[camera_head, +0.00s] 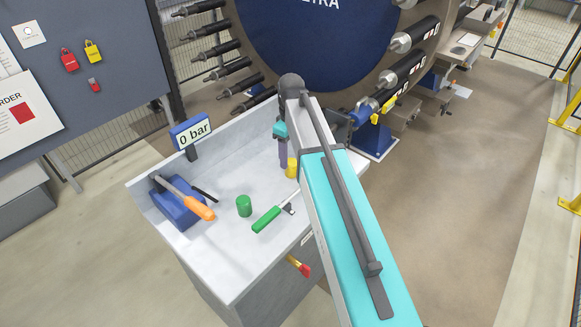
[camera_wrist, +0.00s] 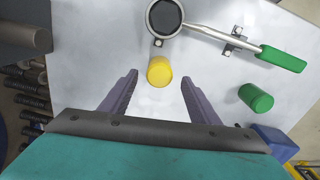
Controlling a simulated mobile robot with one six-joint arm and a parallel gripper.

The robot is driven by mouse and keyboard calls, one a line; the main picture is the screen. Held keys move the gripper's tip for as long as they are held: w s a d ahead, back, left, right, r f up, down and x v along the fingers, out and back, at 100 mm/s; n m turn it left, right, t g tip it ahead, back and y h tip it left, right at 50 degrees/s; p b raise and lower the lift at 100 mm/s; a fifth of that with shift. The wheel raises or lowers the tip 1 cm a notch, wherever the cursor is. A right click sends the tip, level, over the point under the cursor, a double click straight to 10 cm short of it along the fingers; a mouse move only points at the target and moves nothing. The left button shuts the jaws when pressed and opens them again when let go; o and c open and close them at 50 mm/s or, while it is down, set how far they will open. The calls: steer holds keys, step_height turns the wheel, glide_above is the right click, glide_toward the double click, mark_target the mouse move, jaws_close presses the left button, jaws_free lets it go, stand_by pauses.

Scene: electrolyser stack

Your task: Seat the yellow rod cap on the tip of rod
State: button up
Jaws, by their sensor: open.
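The yellow rod cap (camera_head: 292,167) stands on the grey bench top, partly hidden behind my arm in the head view. In the wrist view the yellow cap (camera_wrist: 159,71) lies ahead of and between my gripper's two purple fingers. My gripper (camera_wrist: 160,88) is open and empty, its fingers spread wide with the cap apart from both. In the head view a purple finger (camera_head: 283,150) shows just left of the cap. Several dark rods with metal tips (camera_head: 401,43) stick out around the big blue disc. Which rod is meant I cannot tell.
On the bench (camera_head: 226,262) are a green cylinder (camera_head: 244,205), a green-handled tool (camera_head: 267,219) and a blue block with an orange-handled tool (camera_head: 181,203). A 0 bar display (camera_head: 191,131) stands at the back edge.

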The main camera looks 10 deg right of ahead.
mark_target(291, 161)
steer(key=shift+f+p, duration=0.85)
steer(key=shift+f, duration=1.6)
steer(key=c, duration=1.1)
